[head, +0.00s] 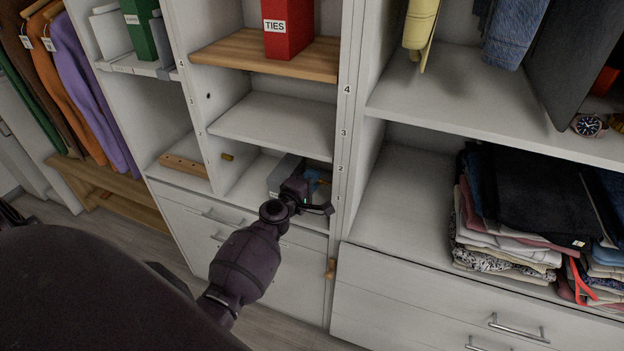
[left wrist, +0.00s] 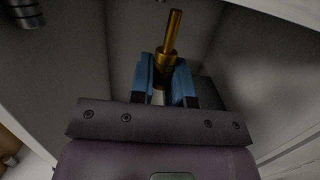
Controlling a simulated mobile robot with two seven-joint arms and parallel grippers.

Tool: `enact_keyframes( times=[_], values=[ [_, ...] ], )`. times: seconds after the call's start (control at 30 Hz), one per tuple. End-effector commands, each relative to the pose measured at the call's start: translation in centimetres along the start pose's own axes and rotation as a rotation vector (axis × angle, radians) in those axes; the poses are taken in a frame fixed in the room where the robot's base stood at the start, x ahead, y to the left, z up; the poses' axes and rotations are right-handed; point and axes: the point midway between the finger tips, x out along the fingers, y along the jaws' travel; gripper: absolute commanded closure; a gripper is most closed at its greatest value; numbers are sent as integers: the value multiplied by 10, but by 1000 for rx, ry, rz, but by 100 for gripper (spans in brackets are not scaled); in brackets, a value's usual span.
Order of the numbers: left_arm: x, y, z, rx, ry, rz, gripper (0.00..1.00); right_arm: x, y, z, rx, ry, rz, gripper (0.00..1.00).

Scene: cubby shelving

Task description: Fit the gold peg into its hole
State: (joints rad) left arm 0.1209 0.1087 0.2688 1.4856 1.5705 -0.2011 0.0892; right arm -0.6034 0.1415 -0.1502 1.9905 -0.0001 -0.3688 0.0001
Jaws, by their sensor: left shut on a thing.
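The gold peg (left wrist: 168,55) is between the blue fingers of my left gripper (left wrist: 167,84) in the left wrist view. Its thin shaft points up and away from the gripper; a thicker collar sits at the fingers. In the head view my left gripper (head: 318,187) is inside the lower middle cubby, close to its right upright, and the peg is barely visible there. A dark hole (head: 208,96) shows in the left side panel above. A small gold piece (head: 228,156) projects from that panel lower down. I cannot tell which hole matches the peg. My right gripper is out of view.
A grey box (head: 284,172) stands beside my gripper in the cubby. A white shelf (head: 272,125) lies above it, with a wooden shelf (head: 240,52) and red TIES box (head: 288,28) higher. Folded clothes (head: 510,220) fill the right bay. A numbered upright (head: 345,120) borders the cubby.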

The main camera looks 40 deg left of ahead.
Motion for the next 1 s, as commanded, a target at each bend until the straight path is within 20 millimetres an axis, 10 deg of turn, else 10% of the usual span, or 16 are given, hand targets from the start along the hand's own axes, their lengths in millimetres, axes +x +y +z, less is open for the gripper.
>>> enact_keyframes(
  times=[1.0],
  values=[
    [0, 0, 0, -1, 1, -4, 100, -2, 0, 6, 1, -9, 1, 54]
  ],
)
